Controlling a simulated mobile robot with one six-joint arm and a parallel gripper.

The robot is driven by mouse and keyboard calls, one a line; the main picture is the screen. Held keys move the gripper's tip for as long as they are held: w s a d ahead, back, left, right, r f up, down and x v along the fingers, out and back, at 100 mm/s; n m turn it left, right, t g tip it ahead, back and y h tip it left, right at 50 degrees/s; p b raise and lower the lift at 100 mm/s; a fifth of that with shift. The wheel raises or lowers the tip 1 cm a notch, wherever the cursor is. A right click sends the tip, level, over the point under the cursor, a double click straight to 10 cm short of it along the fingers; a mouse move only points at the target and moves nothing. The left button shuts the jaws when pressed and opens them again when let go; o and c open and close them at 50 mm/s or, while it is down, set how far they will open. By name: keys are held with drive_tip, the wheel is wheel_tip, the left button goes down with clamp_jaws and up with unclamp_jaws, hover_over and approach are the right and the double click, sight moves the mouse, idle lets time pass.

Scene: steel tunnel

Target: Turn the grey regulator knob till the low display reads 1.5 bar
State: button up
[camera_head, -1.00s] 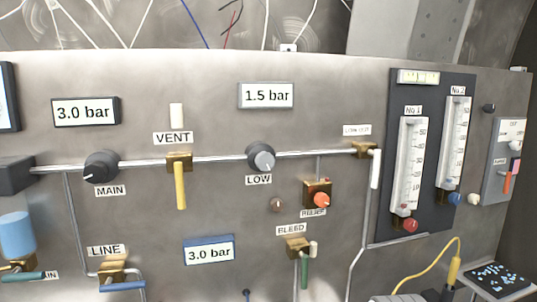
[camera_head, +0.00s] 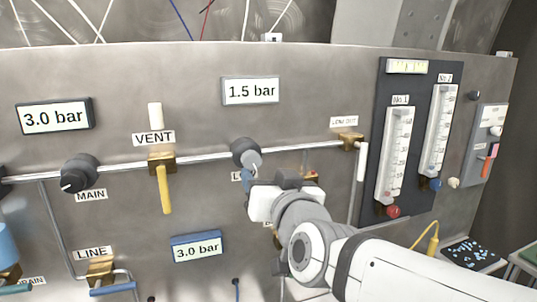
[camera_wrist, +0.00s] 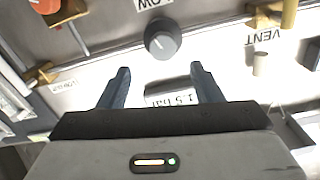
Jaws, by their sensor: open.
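The grey regulator knob (camera_head: 246,152) sits on the pipe above the LOW label, which is partly hidden by my arm. The low display (camera_head: 251,90) above it reads 1.5 bar. My gripper (camera_head: 247,180) is just below the knob in the head view, mostly hidden behind my wrist. In the wrist view, which is upside down, my gripper (camera_wrist: 159,80) is open and empty, its two fingers apart. The knob (camera_wrist: 162,40) shows beyond the fingertips, not between them, and the low display (camera_wrist: 174,97) is partly hidden between the fingers.
The VENT valve's yellow handle (camera_head: 165,190) hangs left of the knob. The black MAIN knob (camera_head: 80,173) is farther left, under a 3.0 bar display (camera_head: 54,116). A blue-framed display (camera_head: 197,247) reads 3.0 bar. Flow tubes (camera_head: 394,155) stand at right. My arm covers the BLEED area.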

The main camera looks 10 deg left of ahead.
sight(254, 162)
drive_tip(key=shift+p+x, duration=0.75)
drive_tip(key=shift+x, duration=3.25)
drive_tip(key=shift+a, duration=0.1)
drive_tip(key=shift+c, duration=0.5)
drive_tip(key=c, duration=0.9)
drive_tip(key=shift+b, duration=0.35)
